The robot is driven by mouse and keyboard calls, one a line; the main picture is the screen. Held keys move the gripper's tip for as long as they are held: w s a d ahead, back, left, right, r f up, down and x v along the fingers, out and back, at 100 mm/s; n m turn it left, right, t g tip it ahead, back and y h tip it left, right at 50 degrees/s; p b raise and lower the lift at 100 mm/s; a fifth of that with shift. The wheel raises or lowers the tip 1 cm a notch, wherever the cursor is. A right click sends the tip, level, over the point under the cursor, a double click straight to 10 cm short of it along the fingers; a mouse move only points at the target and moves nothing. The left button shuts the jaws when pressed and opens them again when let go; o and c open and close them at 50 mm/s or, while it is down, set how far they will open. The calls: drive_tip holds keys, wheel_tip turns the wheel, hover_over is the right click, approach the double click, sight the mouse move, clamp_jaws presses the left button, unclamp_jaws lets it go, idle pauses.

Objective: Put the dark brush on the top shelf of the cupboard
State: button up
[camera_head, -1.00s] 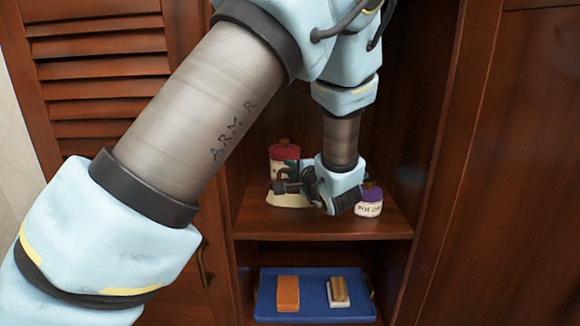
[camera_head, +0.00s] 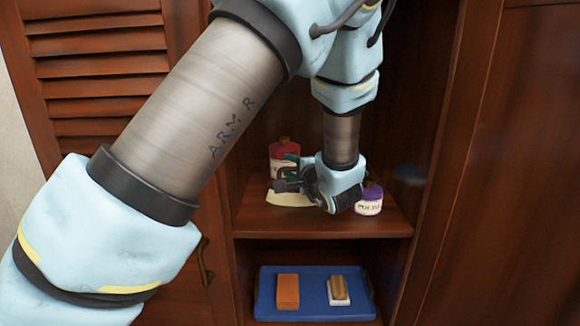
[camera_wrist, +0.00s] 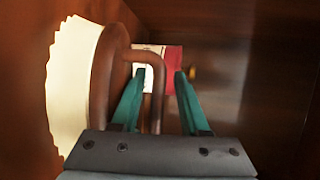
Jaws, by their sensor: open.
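The dark brush has a brown back with a curved handle and cream bristles. In the wrist view its handle (camera_wrist: 157,85) lies between the two teal fingers of my open gripper (camera_wrist: 160,76). The cream bristles (camera_wrist: 75,75) face left there. In the head view the bristles (camera_head: 288,199) are at the upper visible shelf (camera_head: 315,226) of the cupboard, and my gripper (camera_head: 287,172) is just above them. My wrist and fingers hide part of the brush. I cannot tell whether a finger touches the handle.
A red bottle (camera_head: 283,147) stands behind my gripper, and a purple-capped jar (camera_head: 369,199) stands to its right. Below, a blue tray (camera_head: 313,309) holds an orange block (camera_head: 288,291) and a light brush (camera_head: 339,290). Cupboard side walls (camera_head: 425,150) are close on the right.

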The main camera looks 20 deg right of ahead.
drive_tip(key=s+r+b, duration=0.2)
drive_tip(key=s+b, duration=0.1)
drive_tip(key=s, duration=0.8)
drive_tip(key=shift+s, duration=0.35)
drive_tip(key=shift+s+a, duration=0.1)
